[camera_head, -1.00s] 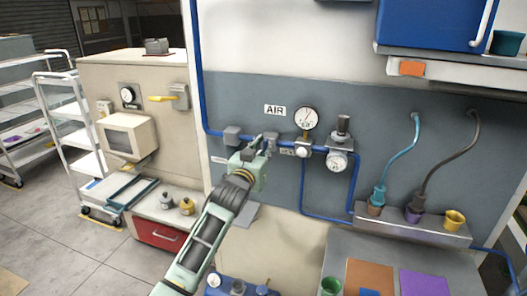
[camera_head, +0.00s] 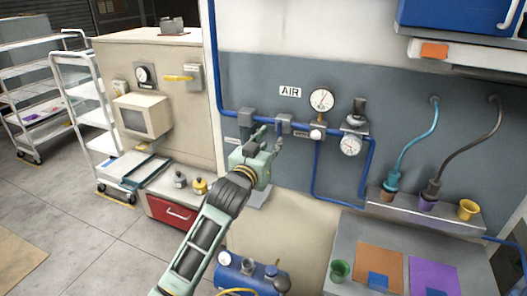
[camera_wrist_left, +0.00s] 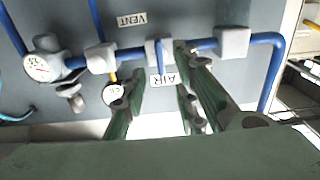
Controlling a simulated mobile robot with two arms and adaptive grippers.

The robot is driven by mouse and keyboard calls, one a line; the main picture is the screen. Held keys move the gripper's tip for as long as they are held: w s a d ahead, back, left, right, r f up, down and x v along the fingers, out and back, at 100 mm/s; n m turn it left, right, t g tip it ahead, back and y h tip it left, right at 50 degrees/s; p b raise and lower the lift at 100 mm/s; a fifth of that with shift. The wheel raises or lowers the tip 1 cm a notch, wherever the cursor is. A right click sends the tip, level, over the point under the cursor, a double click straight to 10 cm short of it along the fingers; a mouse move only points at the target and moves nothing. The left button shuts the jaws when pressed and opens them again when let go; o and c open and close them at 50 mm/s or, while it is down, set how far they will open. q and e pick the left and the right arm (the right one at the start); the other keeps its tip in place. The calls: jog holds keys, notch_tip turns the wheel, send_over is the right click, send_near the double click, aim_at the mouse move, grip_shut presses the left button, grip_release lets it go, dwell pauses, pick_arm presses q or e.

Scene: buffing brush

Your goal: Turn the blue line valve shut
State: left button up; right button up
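The blue air line (camera_head: 262,117) runs level along the grey wall panel under the AIR sign (camera_head: 290,92). A grey valve body (camera_head: 284,122) sits on it, partly behind my left gripper (camera_head: 270,138). In the left wrist view, which shows the wall upside down, a narrow blue handle (camera_wrist_left: 158,58) stands across the pipe at the valve. My left gripper (camera_wrist_left: 162,62) is open there, with one green finger on each side of the handle. I see a gap on both sides; contact is not visible. My right gripper is in neither view.
A round gauge (camera_head: 322,100) and a regulator (camera_head: 352,140) are right of the valve. A grey block (camera_head: 246,118) is on the pipe to its left. Hoses hang further right over a shelf (camera_head: 425,212). A beige cabinet (camera_head: 150,80) stands left.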

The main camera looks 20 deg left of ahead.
pick_arm(q)
jog(key=s, duration=0.5)
jog(key=shift+w, duration=0.1)
